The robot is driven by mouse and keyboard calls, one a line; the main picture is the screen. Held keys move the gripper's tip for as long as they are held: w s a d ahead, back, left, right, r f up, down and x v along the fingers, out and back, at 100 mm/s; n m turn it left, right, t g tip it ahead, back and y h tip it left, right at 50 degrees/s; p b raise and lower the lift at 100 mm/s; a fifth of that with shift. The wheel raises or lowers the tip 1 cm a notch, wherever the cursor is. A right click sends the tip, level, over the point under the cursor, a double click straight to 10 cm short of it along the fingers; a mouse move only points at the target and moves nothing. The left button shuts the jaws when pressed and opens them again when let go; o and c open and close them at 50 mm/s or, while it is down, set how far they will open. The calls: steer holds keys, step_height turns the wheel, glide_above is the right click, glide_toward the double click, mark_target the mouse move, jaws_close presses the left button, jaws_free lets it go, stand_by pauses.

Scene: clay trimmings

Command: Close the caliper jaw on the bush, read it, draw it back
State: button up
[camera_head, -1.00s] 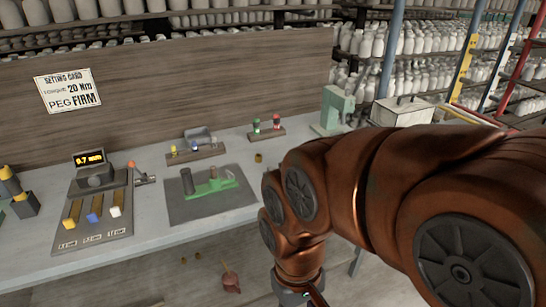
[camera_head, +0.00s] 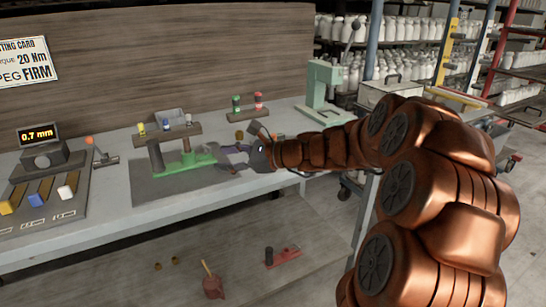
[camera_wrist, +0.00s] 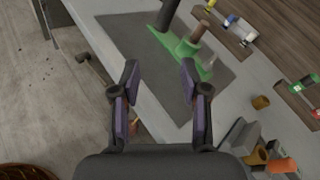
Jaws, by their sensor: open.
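A green caliper-like fixture (camera_head: 176,165) lies on a dark mat, with a dark upright post (camera_head: 157,156) at its left end. A brownish upright cylinder, perhaps the bush (camera_head: 186,144), stands on its middle. The wrist view shows the green fixture (camera_wrist: 188,48), the post (camera_wrist: 168,14) and the brown cylinder (camera_wrist: 200,30) beyond my fingers. My gripper (camera_head: 228,157) is open and empty at the fixture's right end, partly hiding it in the head view. In the wrist view the fingers (camera_wrist: 160,75) stand apart, with mat and table edge between them.
A display reading 0.7 mm (camera_head: 38,135) stands left, above yellow, blue and white blocks. A small brass ring (camera_wrist: 260,102) and a grey tool with an orange end (camera_wrist: 268,153) lie to the right in the wrist view. A rack (camera_head: 168,133) stands behind the mat.

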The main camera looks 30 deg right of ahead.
mark_target(278, 138)
steer(key=w+d+f+m+t+h+b, duration=0.1)
steer(key=d+m, duration=0.1)
steer(key=d, duration=0.2)
steer(key=w+d+f+m+t, duration=0.1)
steer(key=d+m, duration=0.1)
steer(key=d, duration=0.2)
steer(key=w+d+f+m+t+h+b, duration=0.1)
steer(key=d, duration=0.3)
steer(key=shift+d+f+m+t+h+b, duration=0.1)
steer(key=shift+d+m+t+h+b, duration=0.2)
steer(key=shift+m+t+b, duration=0.1)
steer(key=d+m+h, duration=0.1)
steer(key=d, duration=0.2)
steer(key=d+m+t+h+b, duration=0.1)
steer(key=d, duration=0.2)
steer(key=d+f+m+t, duration=0.1)
steer(key=d+m, duration=0.1)
steer(key=d, duration=0.1)
steer(key=shift+h, duration=0.4)
steer(key=shift+w+d, duration=0.2)
steer(key=shift+w, duration=0.05)
steer(key=shift+b+x, duration=0.6)
steer(key=shift+x, duration=3.1)
jaws_close()
